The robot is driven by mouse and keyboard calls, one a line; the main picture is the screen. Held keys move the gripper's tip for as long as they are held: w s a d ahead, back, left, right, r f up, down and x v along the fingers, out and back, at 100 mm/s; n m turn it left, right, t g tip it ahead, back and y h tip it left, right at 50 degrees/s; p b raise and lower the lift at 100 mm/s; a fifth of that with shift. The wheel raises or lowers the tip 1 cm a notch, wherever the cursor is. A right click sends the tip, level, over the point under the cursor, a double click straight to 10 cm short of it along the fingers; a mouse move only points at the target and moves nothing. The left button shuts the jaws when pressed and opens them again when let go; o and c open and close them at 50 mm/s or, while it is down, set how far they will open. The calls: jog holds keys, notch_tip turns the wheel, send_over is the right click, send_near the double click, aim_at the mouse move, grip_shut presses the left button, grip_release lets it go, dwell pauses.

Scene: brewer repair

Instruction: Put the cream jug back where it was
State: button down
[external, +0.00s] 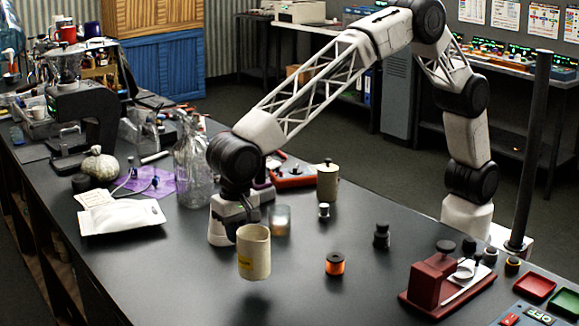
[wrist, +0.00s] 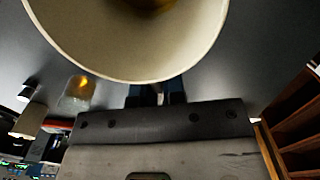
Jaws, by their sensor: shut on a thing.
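The cream jug (external: 254,257), an off-white cylinder with a yellow label, is held upright above the dark bench in the external view, with a shadow below it. Its pale rim and inside (wrist: 100,55) fill the top of the wrist view, with something yellow-brown at the bottom. My gripper (external: 242,226) is shut on the jug's far side, partly hidden behind it. In the wrist view the dark fingers of my gripper (wrist: 157,96) meet the jug's wall just under the rim.
A glass with an amber glow (external: 280,221) stands close behind the jug. An orange-banded spool (external: 335,264) and a dark knobbed weight (external: 381,236) stand to the right. The bench front is clear.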

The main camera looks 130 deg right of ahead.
jog(key=shift+f, duration=1.75)
jog(key=shift+f, duration=0.1)
jog(key=c, duration=1.2)
grip_release()
notch_tip(320, 180, up, 12)
jog(key=shift+f, duration=0.15)
jog(key=shift+r, duration=0.25)
jog(key=shift+s+r, duration=0.1)
